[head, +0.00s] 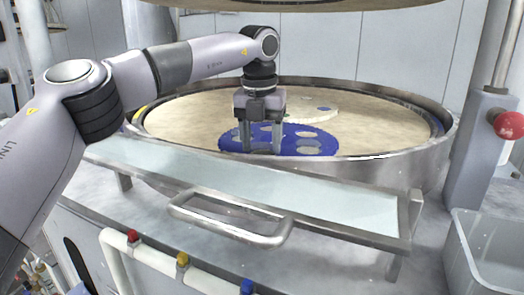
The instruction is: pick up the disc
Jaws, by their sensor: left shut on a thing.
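The disc (322,142) is a flat blue plate with several pale round holes. It sits on the tan polishing platen (190,125), by the near part of the round metal rim. My left gripper (262,148) points straight down over the disc's left half, its two fingers reaching the disc. It is shut on the disc, though the exact contact at the fingertips is hard to see. Whether the disc is lifted off the platen cannot be told. My right gripper is not in view.
A raised metal rim (440,150) surrounds the platen. A cream piece (300,115) lies behind the disc. In front are a sloped pale panel (330,200) and a metal handle (230,228). A post with a red knob (509,124) and a clear bin (490,250) stand right.

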